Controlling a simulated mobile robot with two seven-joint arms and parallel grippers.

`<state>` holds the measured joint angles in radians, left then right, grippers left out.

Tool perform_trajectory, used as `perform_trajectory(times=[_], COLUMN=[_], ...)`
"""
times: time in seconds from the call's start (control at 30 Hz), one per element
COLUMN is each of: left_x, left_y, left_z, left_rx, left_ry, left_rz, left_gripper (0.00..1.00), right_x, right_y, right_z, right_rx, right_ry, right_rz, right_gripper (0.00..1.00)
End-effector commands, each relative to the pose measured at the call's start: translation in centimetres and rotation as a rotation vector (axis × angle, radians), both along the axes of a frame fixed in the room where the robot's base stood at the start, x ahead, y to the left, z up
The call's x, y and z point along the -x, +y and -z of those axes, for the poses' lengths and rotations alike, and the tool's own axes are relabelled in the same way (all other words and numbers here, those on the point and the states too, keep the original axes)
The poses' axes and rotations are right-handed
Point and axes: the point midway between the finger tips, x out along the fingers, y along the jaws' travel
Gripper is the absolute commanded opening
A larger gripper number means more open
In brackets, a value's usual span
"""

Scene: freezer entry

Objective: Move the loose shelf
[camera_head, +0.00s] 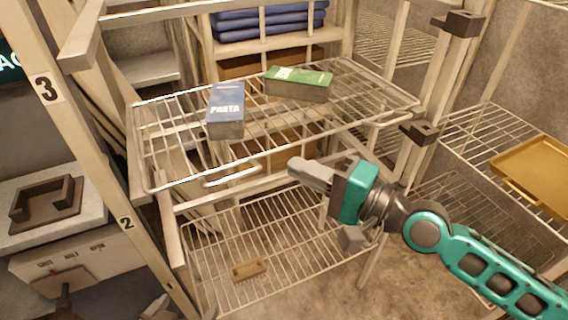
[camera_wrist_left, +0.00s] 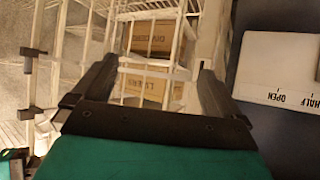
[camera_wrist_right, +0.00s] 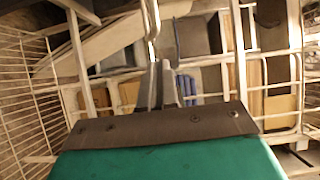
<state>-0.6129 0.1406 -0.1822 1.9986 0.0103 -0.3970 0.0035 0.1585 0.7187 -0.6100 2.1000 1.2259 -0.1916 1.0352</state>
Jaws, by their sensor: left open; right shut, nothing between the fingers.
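A white wire shelf (camera_head: 180,160) with loop handles (camera_head: 232,176) on its front edge is in the middle of the head view; I take it as the loose shelf. A blue pasta box (camera_head: 226,112) and a green box (camera_head: 298,84) lie on it. My right gripper (camera_head: 296,168) is shut and empty, just below and in front of the shelf's front edge. In the right wrist view its fingers (camera_wrist_right: 160,85) are together near a white wire loop (camera_wrist_right: 151,18); contact cannot be told. My left gripper (camera_wrist_left: 157,75) is open and empty in the left wrist view, facing wire racks and cartons.
A lower wire rack (camera_head: 300,245) holds a brown block (camera_head: 249,269). A yellow tray (camera_head: 535,170) sits on the right rack. Blue folded items (camera_head: 265,20) are behind.

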Motion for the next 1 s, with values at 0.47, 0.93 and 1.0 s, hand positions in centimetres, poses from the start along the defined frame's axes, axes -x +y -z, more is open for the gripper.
perform_trajectory(times=[0.47,0.93,1.0], left_x=[0.5,0.6,0.6], left_y=[0.8,0.9,1.0], left_z=[-0.5,-1.5,-2.1], left_rx=[-0.018,-0.022,-0.023], left_ry=[0.003,0.004,0.001], left_rz=[-0.008,-0.008,-0.008], left_gripper=[1.00,1.00,1.00], right_x=[0.6,0.6,0.8], right_y=[3.5,4.4,5.2], right_z=[0.1,-0.3,-0.4], right_rx=[0.000,-0.002,-0.004], right_ry=[0.004,0.005,0.006], right_rz=[0.000,0.000,-0.001], right_gripper=[0.00,0.00,0.00])
